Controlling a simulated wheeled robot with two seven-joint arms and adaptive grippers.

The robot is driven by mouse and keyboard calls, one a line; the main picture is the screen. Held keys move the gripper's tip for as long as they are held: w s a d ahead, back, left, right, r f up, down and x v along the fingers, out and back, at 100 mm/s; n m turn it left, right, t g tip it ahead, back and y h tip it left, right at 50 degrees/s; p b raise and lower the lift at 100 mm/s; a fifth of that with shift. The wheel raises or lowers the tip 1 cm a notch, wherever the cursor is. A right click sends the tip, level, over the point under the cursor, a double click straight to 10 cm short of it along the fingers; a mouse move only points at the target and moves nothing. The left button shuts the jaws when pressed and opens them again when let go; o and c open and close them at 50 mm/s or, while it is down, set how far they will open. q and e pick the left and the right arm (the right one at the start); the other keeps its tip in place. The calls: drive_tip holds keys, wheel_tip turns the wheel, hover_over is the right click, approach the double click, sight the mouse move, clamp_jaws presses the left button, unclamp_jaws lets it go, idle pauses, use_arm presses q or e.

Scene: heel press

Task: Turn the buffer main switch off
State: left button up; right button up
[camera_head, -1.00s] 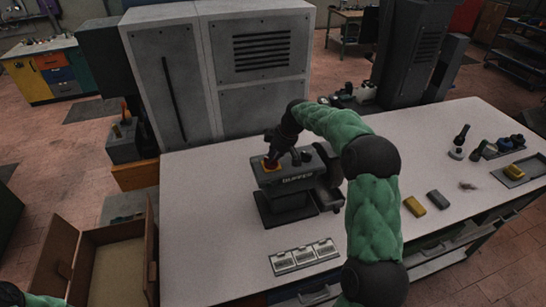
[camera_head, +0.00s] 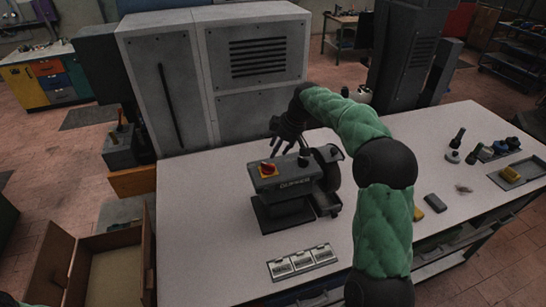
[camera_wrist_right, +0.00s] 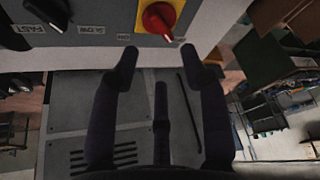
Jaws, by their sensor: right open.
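The buffer (camera_head: 290,187) is a dark grey machine on the pale bench. Its main switch (camera_head: 268,170) is a red knob on a yellow plate at the left of its top panel. In the right wrist view the red knob (camera_wrist_right: 157,18) is near the top edge, its pale-tipped handle slanting down and right. My right gripper (camera_head: 278,146) is open and empty, just behind the switch and apart from it. In the wrist view its fingers (camera_wrist_right: 160,62) are spread below the panel edge. Only a bit of my left arm shows at the bottom left; its gripper is not visible.
A dark knob (camera_wrist_right: 48,10) with FAST and SLOW labels is beside the switch. A labelled plate (camera_head: 300,262) lies in front of the buffer. An open wooden box (camera_head: 146,255) stands at the left. A grey cabinet (camera_head: 215,85) is behind the bench. Blocks and bottles lie at the right.

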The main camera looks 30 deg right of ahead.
drive_tip(key=shift+v, duration=1.85)
